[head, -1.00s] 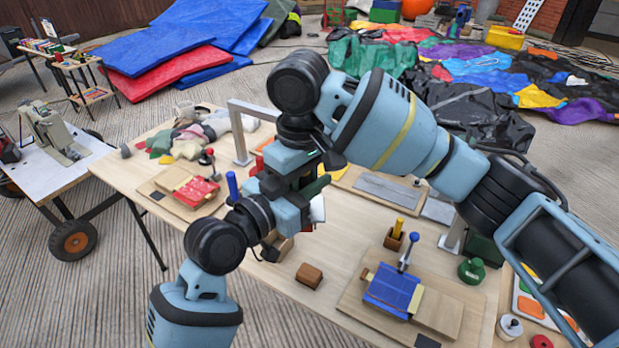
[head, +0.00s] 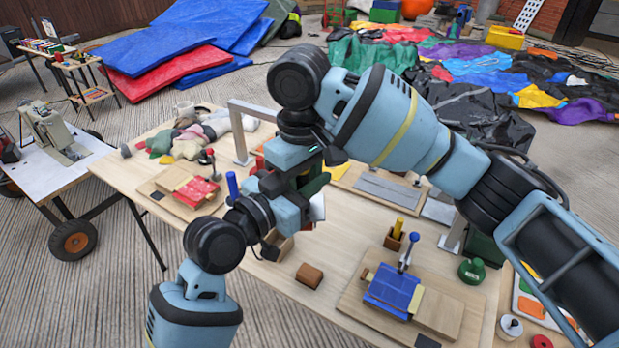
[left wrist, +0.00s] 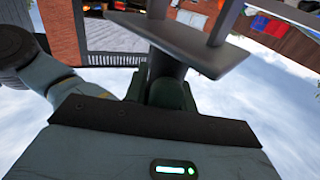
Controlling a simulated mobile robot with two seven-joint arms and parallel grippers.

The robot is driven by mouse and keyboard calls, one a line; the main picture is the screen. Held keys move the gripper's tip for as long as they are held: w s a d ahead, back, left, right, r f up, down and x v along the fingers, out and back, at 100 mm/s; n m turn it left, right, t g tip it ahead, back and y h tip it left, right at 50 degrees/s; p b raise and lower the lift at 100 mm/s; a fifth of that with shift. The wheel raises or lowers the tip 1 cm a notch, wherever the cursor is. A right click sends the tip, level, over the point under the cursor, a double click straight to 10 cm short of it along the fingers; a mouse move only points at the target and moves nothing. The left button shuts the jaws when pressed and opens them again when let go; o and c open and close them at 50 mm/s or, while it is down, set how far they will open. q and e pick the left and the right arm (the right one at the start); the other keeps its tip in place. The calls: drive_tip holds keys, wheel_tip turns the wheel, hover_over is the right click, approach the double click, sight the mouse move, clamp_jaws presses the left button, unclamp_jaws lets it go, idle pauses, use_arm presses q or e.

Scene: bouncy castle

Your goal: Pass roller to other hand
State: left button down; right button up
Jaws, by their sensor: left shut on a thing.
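My left gripper (head: 300,192) comes in from the lower left and is above the middle of the long table. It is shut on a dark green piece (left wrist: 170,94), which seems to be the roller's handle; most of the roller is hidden. My right gripper (head: 297,158) hangs down from above, very close to the left one. Its fingers are hidden among dark parts, so I cannot tell whether it touches the roller. In the left wrist view a grey plate-like part (left wrist: 178,42) crosses just beyond the green piece.
The wooden table (head: 345,265) carries a blue clamp board (head: 393,290), a red clamp board (head: 197,190), a small brown block (head: 309,275) and a green weight (head: 472,271). A metal frame (head: 241,135) stands behind the grippers. A white-topped cart (head: 60,175) is at left.

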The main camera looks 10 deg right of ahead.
use_arm(q)
drive_tip(key=shift+f, duration=0.15)
use_arm(e)
wheel_tip(320, 180, up, 11)
drive_tip(key=shift+a+r, duration=0.1)
drive_tip(key=shift+r, duration=0.1)
